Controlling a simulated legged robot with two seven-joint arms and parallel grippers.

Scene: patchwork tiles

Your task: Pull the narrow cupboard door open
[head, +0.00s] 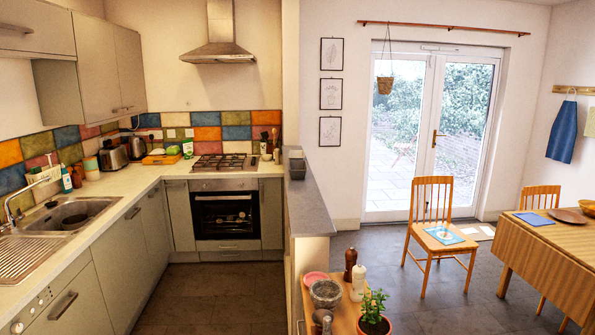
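Two narrow grey cupboard doors flank the oven (225,215) at the back of the kitchen. One narrow door (179,216) is on the oven's left, by the counter corner. The other narrow door (271,214) is on its right, by the half-wall. Both look shut, and I cannot tell which one the task means. They are far off, and their handles are too small to make out clearly. Neither of my grippers is in view.
The left counter (118,190) with sink (70,213) and the half-wall (308,212) border a clear kitchen floor (215,295). A small wooden unit (343,318) with a plant (374,310) stands front centre. A chair (433,225) and table (550,250) are at right.

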